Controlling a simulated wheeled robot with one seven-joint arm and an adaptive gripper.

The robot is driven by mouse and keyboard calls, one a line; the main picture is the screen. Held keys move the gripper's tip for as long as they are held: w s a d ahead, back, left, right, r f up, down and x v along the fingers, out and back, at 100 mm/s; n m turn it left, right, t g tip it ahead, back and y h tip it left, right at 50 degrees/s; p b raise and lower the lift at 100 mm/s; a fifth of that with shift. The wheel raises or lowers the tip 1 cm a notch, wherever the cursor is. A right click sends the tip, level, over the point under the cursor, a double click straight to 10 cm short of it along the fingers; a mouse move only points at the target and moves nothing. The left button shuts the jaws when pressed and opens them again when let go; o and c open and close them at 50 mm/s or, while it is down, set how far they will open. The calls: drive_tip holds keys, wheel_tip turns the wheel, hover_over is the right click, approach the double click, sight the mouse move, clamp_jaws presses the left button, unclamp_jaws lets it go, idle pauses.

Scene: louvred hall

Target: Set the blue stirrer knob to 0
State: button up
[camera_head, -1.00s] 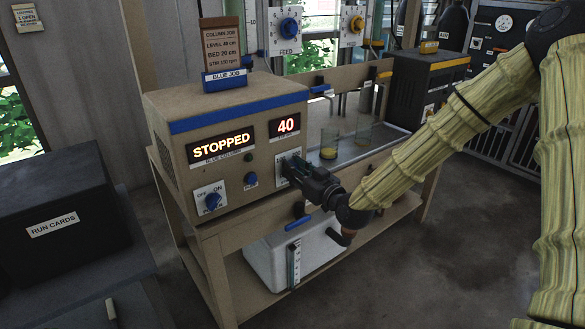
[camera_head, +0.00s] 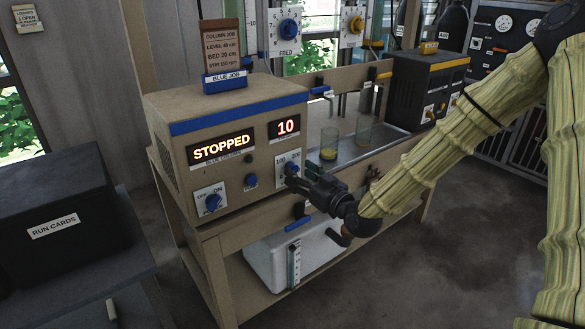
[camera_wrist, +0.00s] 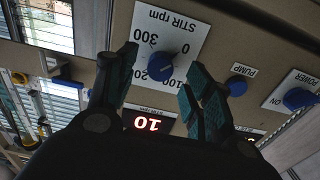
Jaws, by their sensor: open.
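The blue stirrer knob (camera_head: 291,168) sits on a white dial plate at the right of the tan control box's front. It also shows in the wrist view (camera_wrist: 160,68), where the plate reads STIR rpm with 0, 100, 200 and 300 upside down. The knob's exact pointer direction is hard to read. The red display (camera_head: 285,126) above the knob shows 10. My gripper (camera_head: 298,181) is in front of the knob, at its lower right in the head view. In the wrist view its dark green fingers (camera_wrist: 163,72) are open, with the knob between them in the picture and gaps beside it.
The pump knob (camera_head: 251,181) and power knob (camera_head: 213,202) are to the left on the same panel. The left display (camera_head: 221,147) reads STOPPED. Glass beakers (camera_head: 329,144) stand right of the box. A white bin (camera_head: 290,258) sits on the lower shelf.

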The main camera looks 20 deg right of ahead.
drive_tip(key=shift+p+v, duration=0.35)
drive_tip(key=shift+v, duration=1.7)
